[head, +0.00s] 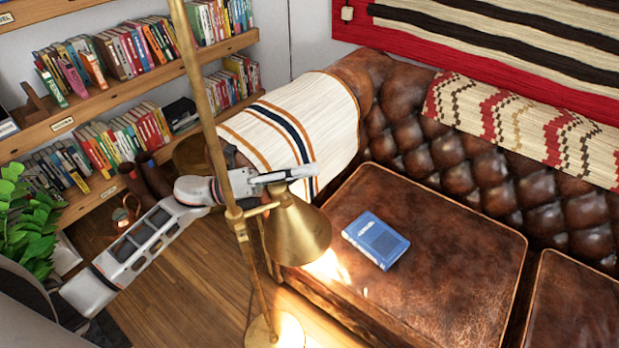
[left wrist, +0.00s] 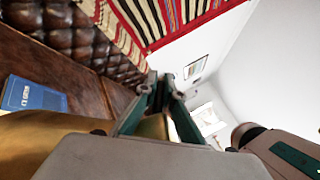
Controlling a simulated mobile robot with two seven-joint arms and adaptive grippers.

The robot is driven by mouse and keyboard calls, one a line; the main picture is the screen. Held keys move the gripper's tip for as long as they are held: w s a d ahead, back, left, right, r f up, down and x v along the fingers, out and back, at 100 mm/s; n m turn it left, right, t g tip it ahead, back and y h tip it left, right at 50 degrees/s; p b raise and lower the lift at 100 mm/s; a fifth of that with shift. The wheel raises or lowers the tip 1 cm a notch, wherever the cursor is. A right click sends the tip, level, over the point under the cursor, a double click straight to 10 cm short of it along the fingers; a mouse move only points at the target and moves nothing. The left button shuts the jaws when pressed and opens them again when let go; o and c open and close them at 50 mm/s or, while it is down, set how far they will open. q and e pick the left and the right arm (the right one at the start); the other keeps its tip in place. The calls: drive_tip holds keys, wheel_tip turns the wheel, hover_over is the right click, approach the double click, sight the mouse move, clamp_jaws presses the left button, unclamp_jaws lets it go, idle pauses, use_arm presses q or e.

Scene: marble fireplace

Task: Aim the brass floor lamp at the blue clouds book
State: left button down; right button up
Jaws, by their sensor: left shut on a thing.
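The brass floor lamp stands in front of the sofa, with its pole (head: 190,60) rising out of the top of the head view. Its cone shade (head: 297,235) tilts down, and a bright patch of light falls on the seat's front left edge, short of the book. The blue clouds book (head: 376,240) lies flat on the leather seat, right of the shade; it also shows in the left wrist view (left wrist: 32,95). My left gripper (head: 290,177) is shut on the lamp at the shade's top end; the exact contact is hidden.
The brown leather sofa (head: 440,270) fills the right, with a striped blanket (head: 285,125) over its arm. Bookshelves (head: 120,90) stand at the left wall and a green plant (head: 30,220) at the left edge. Bare wooden floor (head: 190,290) lies around the lamp base (head: 262,330).

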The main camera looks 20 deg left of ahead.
use_arm(q)
drive_tip(key=shift+s+a+f+h+b, duration=0.1)
drive_tip(key=shift+f+h+b, duration=0.2)
drive_tip(key=shift+f+b, duration=0.4)
drive_tip(key=shift+r+h+b, duration=0.2)
drive_tip(key=shift+h+b, duration=0.2)
drive_tip(key=shift+b, duration=0.25)
drive_tip(key=shift+s+a+r+m+t+h+b, duration=0.2)
drive_tip(key=shift+r+m+t+h+b, duration=0.25)
drive_tip(key=shift+b, duration=0.8)
drive_tip(key=h+b, duration=0.1)
drive_tip(key=r+m+b, duration=0.1)
drive_tip(key=shift+s+a+h+b, duration=0.15)
drive_tip(key=shift+a+h+b, duration=0.1)
drive_tip(key=shift+h+b, duration=0.15)
drive_tip(key=shift+s+a+r+m+g+h+b, duration=0.15)
drive_tip(key=shift+r+m+g+h+b, duration=0.15)
drive_tip(key=shift+h+b, duration=0.25)
drive_tip(key=shift+r+m+b, duration=0.35)
drive_tip(key=shift+r, duration=0.15)
use_arm(e)
drive_tip(key=shift+t+y, duration=0.4)
drive_tip(key=shift+y, duration=0.3)
drive_tip(key=shift+w+a, duration=0.45)
drive_tip(key=shift+a, duration=0.3)
drive_tip(key=shift+w+a, duration=0.4)
drive_tip(key=shift+a, duration=0.3)
drive_tip(key=shift+w+a, duration=0.45)
drive_tip(key=shift+a, duration=0.3)
